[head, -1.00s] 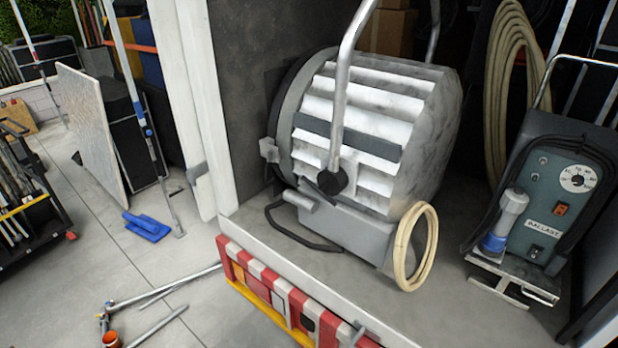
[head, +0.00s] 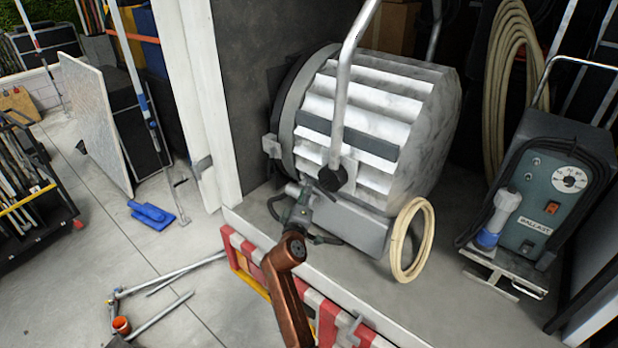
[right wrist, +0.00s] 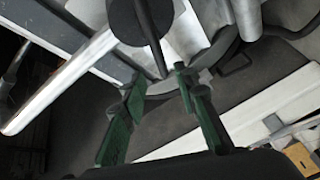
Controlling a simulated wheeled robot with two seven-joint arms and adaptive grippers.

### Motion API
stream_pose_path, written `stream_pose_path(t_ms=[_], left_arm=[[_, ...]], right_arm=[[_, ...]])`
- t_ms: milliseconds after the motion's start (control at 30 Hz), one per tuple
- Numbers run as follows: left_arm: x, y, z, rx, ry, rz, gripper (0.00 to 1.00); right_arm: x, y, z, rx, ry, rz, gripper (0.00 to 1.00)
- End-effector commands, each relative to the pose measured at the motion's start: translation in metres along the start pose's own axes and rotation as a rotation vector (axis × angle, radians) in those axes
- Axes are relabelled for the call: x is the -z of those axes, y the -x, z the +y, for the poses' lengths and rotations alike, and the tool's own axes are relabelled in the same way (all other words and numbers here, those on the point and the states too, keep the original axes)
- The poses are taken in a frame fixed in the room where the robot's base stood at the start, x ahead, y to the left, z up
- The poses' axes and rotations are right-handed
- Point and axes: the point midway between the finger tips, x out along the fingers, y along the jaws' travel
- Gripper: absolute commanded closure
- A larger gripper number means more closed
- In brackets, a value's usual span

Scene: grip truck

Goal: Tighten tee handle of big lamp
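The big lamp (head: 385,120) is a large grey drum with white ribbed sides, tilted under a bent metal yoke. Its black tee handle (head: 332,178) sits at the lower end of the yoke. In the right wrist view the tee handle (right wrist: 150,38) is a round black knob with a thin bar pointing down. My right gripper (head: 303,207) is just below and left of the tee handle. The right wrist view shows its green fingers (right wrist: 160,84) apart, with the bar's lower end near the gap between the tips. I cannot tell whether they touch. My left gripper is out of view.
The lamp stands on the truck bed behind a red-and-white striped edge (head: 335,315). A coiled cream cable (head: 428,240) hangs at its lower right. A ballast box (head: 550,200) stands at the right. A white door post (head: 205,100) rises at the left.

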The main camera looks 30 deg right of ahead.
Motion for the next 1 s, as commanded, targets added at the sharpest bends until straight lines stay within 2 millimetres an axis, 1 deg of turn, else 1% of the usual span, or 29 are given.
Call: stream_pose_path(t_ms=[300,433,600,800,1000], left_arm=[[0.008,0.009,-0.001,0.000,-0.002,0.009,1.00],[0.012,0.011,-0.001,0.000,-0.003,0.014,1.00],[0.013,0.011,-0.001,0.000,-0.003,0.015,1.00],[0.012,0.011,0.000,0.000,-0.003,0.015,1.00],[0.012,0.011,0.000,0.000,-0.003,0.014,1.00]], right_arm=[[0.001,-0.050,0.001,0.001,0.001,0.001,0.72],[0.001,-0.063,-0.001,0.002,0.001,0.002,0.72],[0.000,-0.070,-0.002,0.004,0.000,0.001,0.72],[0.000,-0.070,-0.002,0.003,-0.001,0.001,0.72],[0.000,-0.069,-0.002,0.003,-0.001,0.002,0.85]])
